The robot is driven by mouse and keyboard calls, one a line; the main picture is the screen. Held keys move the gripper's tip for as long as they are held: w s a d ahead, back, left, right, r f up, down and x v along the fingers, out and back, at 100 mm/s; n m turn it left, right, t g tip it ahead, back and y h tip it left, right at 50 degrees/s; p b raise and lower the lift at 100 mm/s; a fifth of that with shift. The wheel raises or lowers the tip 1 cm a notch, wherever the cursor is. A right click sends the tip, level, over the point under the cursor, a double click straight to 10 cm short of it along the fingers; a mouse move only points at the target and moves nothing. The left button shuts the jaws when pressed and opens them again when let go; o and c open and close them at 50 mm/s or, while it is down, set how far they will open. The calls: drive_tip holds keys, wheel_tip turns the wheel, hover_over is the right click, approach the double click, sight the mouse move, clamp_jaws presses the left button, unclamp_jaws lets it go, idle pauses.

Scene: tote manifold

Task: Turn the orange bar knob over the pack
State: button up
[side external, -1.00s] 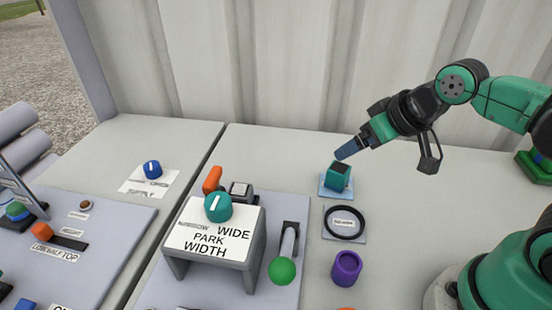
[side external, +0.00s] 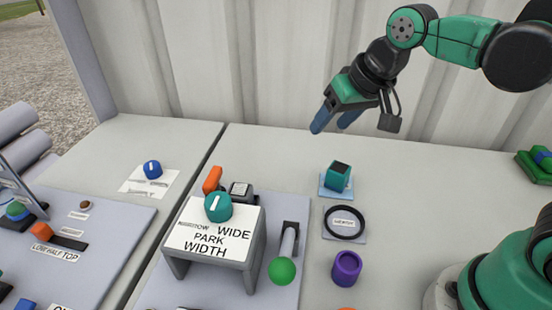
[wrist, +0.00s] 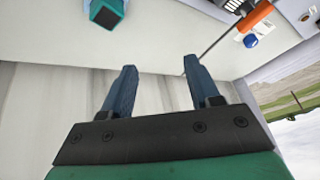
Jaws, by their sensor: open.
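The orange bar knob (side external: 212,179) stands behind the white-topped width stand, tilted, in the side view. An orange part, likely the same knob, shows at the top right of the wrist view (wrist: 256,16). My gripper (side external: 334,121) is high above the table's back edge, right of the knob and well apart from it. Its two blue fingers are spread with nothing between them in the wrist view (wrist: 160,66). I cannot tell which item is the pack.
The width stand (side external: 185,242) with a teal knob (side external: 218,207) is in front of the orange knob. A small dark box (side external: 240,190) sits beside it. A green-ball lever (side external: 283,270), teal block (side external: 338,177), black ring (side external: 344,209) and purple cup (side external: 346,267) stand to the right.

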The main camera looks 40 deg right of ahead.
drive_tip(key=w+a+m+g, duration=0.3)
drive_tip(key=w+a+m, duration=0.1)
drive_tip(key=w+a, duration=0.4)
drive_tip(key=m+g, duration=0.2)
drive_tip(key=m, duration=0.1)
hover_over(212, 176)
drive_tip(key=shift+h, duration=0.3)
wheel_tip(212, 176, down, 4)
drive_tip(key=shift+d, duration=0.15)
drive_tip(key=shift+a+f+g, duration=0.2)
drive_tip(key=shift+f+g, duration=0.1)
drive_tip(key=shift+f, duration=2.65)
drive_tip(key=shift+d, duration=0.1)
clamp_jaws()
